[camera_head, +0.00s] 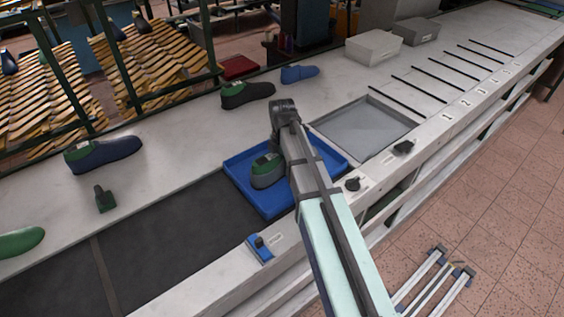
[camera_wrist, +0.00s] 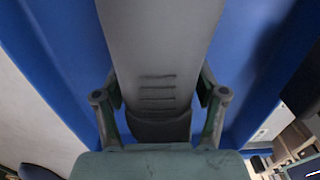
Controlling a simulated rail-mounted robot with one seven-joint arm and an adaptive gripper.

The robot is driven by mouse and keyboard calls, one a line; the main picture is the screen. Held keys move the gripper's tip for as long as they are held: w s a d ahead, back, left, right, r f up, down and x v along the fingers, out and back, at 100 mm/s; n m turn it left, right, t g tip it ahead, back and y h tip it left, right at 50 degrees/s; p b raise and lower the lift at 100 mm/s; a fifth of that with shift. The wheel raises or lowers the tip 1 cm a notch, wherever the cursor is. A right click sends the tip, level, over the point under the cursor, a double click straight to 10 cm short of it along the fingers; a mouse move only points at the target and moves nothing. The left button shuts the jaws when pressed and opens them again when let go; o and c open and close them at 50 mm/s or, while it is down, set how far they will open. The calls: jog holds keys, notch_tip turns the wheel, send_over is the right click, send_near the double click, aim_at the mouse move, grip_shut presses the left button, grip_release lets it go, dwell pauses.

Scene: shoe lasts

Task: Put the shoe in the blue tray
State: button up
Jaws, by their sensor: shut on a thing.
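The grey shoe with a green top (camera_head: 267,172) is inside the outline of the blue tray (camera_head: 262,205) in the head view. I cannot tell whether its sole touches the tray floor. My arm hides the right part of the shoe and some of the tray. In the wrist view, my gripper (camera_wrist: 160,92) is shut on the grey shoe (camera_wrist: 158,45), with a finger on each side of it. The blue tray (camera_wrist: 255,65) shows on both sides of the shoe there. In the head view my gripper's fingers are hidden behind the arm.
A grey recessed tray (camera_head: 365,128) is right of the blue tray. Dark shoes (camera_head: 105,153) (camera_head: 247,93), a blue shoe (camera_head: 299,73) and a green one (camera_head: 20,241) stand on the bench. A blue tool (camera_head: 260,248) lies near the front edge. The dark mat (camera_head: 160,245) is bare.

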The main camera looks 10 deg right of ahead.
dwell(0.3)
jog(key=o, duration=1.8)
notch_tip(320, 180, up, 12)
jog(key=b, duration=0.2)
jog(key=shift+b, duration=0.4)
